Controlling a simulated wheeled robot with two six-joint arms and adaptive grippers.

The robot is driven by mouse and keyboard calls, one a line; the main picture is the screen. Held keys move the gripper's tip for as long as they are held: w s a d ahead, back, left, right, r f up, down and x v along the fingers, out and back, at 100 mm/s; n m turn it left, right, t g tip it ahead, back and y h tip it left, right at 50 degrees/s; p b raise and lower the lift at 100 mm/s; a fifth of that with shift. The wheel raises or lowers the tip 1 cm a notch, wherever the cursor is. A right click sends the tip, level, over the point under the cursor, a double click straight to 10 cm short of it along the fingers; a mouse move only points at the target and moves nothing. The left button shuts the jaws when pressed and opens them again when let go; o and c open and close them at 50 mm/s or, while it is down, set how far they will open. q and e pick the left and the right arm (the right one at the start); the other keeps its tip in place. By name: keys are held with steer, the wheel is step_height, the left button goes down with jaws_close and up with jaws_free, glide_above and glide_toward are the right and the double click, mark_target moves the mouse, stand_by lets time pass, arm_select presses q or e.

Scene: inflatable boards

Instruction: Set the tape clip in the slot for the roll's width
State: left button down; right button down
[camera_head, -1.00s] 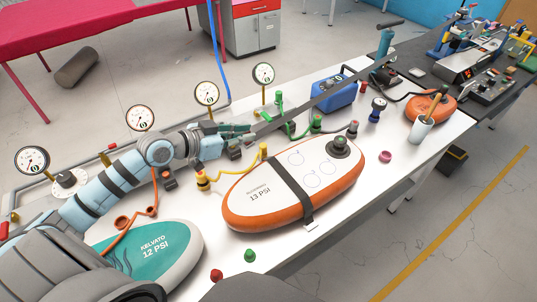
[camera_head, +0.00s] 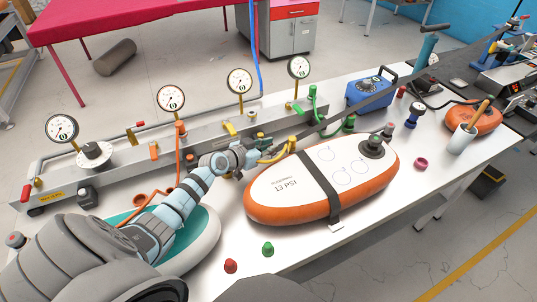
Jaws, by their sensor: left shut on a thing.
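I cannot make out a tape clip or a slotted gauge for it. My left gripper (camera_head: 268,152) is at mid-table, just behind the orange-and-white board. A long dark bar (camera_head: 345,113) starts at its fingers and runs up to the right, passing in front of the blue box. The fingers are small and partly hidden; they appear shut on the near end of this bar. My right gripper is not in view.
The orange-and-white board (camera_head: 330,180), marked 13 PSI, lies strapped on the white table. A teal board (camera_head: 208,232) lies partly under my left arm. Behind is a rail with several gauges (camera_head: 171,98). A blue box (camera_head: 368,92) and a white cup (camera_head: 462,139) stand right. Red (camera_head: 231,266) and green (camera_head: 267,249) caps are in front.

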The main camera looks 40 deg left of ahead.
arm_select(q)
steer(key=shift+f, duration=0.7)
steer(key=shift+r, duration=0.15)
steer(key=c, duration=1.6)
jaws_free()
